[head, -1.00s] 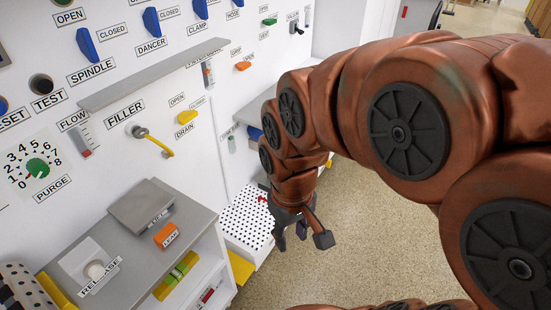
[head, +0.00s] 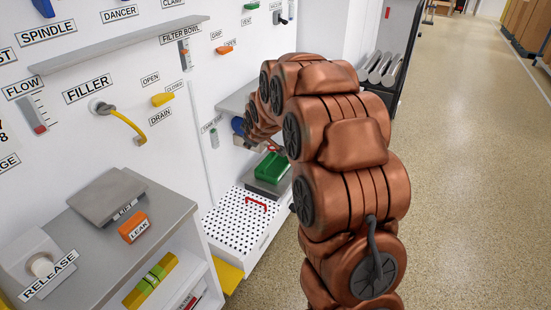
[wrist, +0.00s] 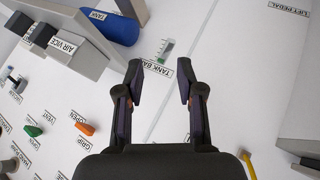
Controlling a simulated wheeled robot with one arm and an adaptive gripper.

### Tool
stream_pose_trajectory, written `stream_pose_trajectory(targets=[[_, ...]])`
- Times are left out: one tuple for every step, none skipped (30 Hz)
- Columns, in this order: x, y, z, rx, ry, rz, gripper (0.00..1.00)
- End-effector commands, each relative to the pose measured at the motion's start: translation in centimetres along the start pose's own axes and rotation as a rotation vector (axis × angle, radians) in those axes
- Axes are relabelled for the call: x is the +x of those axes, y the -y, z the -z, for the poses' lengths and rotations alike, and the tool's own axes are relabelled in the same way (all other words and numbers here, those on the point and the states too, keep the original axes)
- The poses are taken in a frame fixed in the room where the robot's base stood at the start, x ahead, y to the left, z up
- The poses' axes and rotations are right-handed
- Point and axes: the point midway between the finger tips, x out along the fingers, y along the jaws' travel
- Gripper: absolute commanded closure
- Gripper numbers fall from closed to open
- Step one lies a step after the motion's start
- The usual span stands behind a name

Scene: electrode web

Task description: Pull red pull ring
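A red bracket-shaped handle (head: 257,203) stands on a white, black-dotted top in the head view. It is the likeliest red pull ring, though I cannot see a full ring. My gripper is mostly hidden behind my arm in the head view, near the wall beyond the dotted top. In the wrist view my gripper (wrist: 160,85) has its two dark fingers spread apart with nothing between them. It faces the white wall panel near a small gauge (wrist: 166,48) and a partly covered label starting with TANK. No red ring shows in the wrist view.
A green tray (head: 272,168) sits behind the dotted top (head: 225,222). A grey counter (head: 95,235) with an orange LEAK block (head: 133,227) is at left. The wrist view shows a blue cylinder (wrist: 110,27) and a grey AIR VICE block (wrist: 85,45). Open floor lies at right.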

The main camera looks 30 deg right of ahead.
Motion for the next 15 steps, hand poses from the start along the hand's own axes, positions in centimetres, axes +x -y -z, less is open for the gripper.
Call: stream_pose_trajectory(targets=[[2.9, -0.1, -0.9, -0.019, -0.019, -0.023, 0.63], [4.1, -0.6, -1.0, -0.035, -0.034, -0.04, 0.63], [5.6, -1.3, -0.9, -0.055, -0.058, -0.066, 0.63], [6.7, -1.7, -1.0, -0.072, -0.073, -0.084, 0.63], [7.9, -2.1, -1.1, -0.087, -0.089, -0.103, 0.63], [9.4, -2.6, -1.4, -0.107, -0.108, -0.127, 0.63], [10.5, -3.0, -1.6, -0.123, -0.121, -0.146, 0.63], [11.6, -3.4, -1.7, -0.138, -0.137, -0.166, 0.63], [13.1, -3.8, -2.1, -0.16, -0.153, -0.19, 0.63], [14.1, -4.2, -2.3, -0.175, -0.168, -0.211, 0.63], [15.1, -4.7, -2.4, -0.192, -0.184, -0.234, 0.63], [16.5, -5.1, -2.9, -0.213, -0.198, -0.259, 0.63], [17.5, -5.3, -3.2, -0.228, -0.211, -0.279, 0.63], [18.5, -5.7, -3.5, -0.245, -0.224, -0.301, 0.63], [19.8, -6.0, -4.0, -0.266, -0.238, -0.327, 0.63]])
